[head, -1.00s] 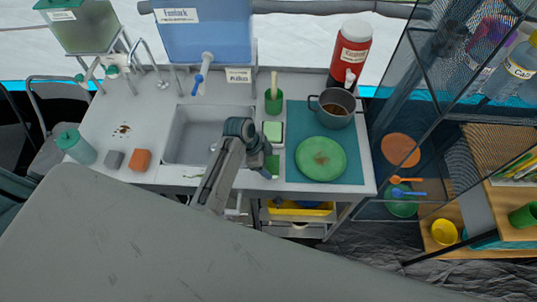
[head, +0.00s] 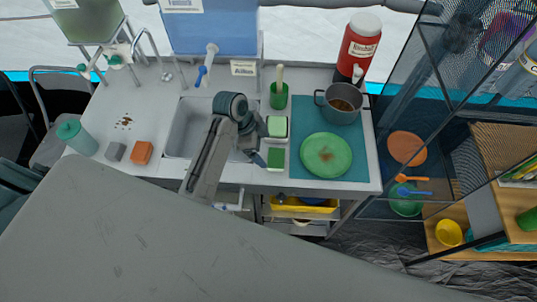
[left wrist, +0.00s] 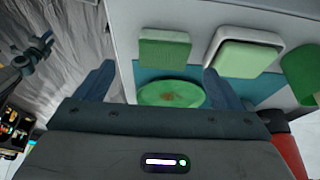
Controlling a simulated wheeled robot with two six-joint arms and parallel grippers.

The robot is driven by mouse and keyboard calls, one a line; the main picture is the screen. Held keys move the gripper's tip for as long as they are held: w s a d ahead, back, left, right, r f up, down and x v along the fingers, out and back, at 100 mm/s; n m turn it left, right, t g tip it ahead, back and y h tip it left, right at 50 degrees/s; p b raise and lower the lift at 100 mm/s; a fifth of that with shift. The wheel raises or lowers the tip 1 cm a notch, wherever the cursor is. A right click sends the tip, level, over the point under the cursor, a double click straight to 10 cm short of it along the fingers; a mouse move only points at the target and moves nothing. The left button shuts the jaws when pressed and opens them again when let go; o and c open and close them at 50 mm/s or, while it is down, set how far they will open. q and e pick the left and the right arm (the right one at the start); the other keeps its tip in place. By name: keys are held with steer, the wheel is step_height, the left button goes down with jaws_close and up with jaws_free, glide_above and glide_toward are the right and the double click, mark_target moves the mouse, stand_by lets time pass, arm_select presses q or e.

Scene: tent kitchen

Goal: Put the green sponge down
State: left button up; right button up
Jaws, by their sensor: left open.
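The green sponge (head: 276,158) rests on the counter between the sink and the teal mat, just in front of a white dish with a pale green block (head: 277,127). My left gripper (head: 261,146) is open, just left of the sponge and over the right side of the sink. In the left wrist view the sponge (left wrist: 165,50) shows beyond the spread fingers of my left gripper (left wrist: 159,70), apart from both of them. My right gripper is out of view.
The green plate (head: 326,155) and grey pot (head: 340,106) stand on the teal mat (head: 300,112). A green cup with a handled tool (head: 277,96) stands behind the dish. An orange sponge (head: 141,152) and grey block (head: 115,151) lie left of the sink (head: 186,130).

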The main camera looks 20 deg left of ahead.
arm_select(q)
steer(key=b+v, duration=0.1)
steer(key=v, duration=0.4)
steer(key=shift+r, duration=0.1)
stand_by(0.4)
